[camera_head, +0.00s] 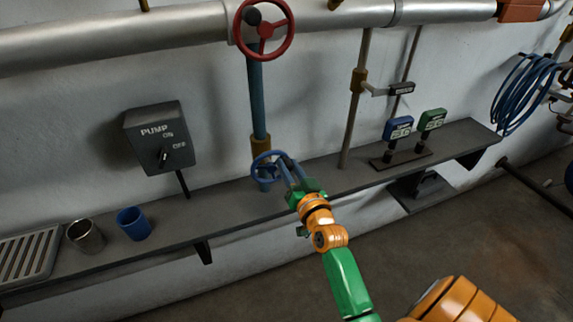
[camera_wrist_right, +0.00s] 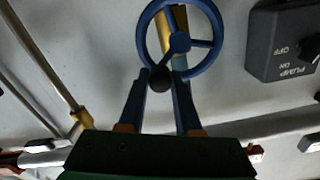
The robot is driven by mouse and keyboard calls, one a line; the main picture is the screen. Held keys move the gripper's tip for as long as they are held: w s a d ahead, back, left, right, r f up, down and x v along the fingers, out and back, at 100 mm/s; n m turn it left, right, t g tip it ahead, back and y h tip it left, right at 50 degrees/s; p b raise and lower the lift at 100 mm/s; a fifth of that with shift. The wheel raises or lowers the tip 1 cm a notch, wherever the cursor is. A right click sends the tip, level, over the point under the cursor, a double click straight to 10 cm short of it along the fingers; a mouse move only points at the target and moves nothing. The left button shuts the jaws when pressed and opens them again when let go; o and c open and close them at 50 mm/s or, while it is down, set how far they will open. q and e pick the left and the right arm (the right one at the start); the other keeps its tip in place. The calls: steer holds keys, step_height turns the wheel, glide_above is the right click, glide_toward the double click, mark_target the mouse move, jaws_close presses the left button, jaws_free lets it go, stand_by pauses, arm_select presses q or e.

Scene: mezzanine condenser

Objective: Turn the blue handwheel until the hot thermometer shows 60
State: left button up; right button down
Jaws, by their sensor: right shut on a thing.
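The blue handwheel (camera_head: 264,168) sits low on the blue vertical pipe, just above the shelf. In the right wrist view the handwheel (camera_wrist_right: 181,42) shows its spokes and a dark knob on its rim. My right gripper (camera_head: 283,166) reaches it from the lower right, and its fingers (camera_wrist_right: 161,82) are shut on the dark knob. Two small display units stand on the shelf at the right, one blue (camera_head: 398,128) and one green (camera_head: 432,120). Their readings are too small to tell. My left gripper is not in view.
A red handwheel (camera_head: 264,30) is higher on the same pipe. The pump switch box (camera_head: 160,138) hangs left of it. A steel cup (camera_head: 85,236), a blue cup (camera_head: 133,223) and a slatted tray (camera_head: 28,256) are on the shelf's left. A blue hose coil (camera_head: 522,95) hangs right.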

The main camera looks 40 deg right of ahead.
steer(key=shift+s+d+f+m, duration=0.15)
steer(key=shift+f+m, duration=0.1)
steer(key=shift+m, duration=0.45)
steer(key=shift+w+d+f+m, duration=0.1)
steer(key=shift+d+f+m, duration=0.1)
steer(key=shift+m, duration=0.5)
steer(key=shift+s+d+f+m, duration=0.1)
steer(key=shift+f+m, duration=0.15)
steer(key=shift+m, duration=0.45)
steer(key=c, duration=0.6)
jaws_free()
steer(key=shift+f, duration=0.1)
steer(key=b+v, duration=0.1)
steer(key=v, duration=0.6)
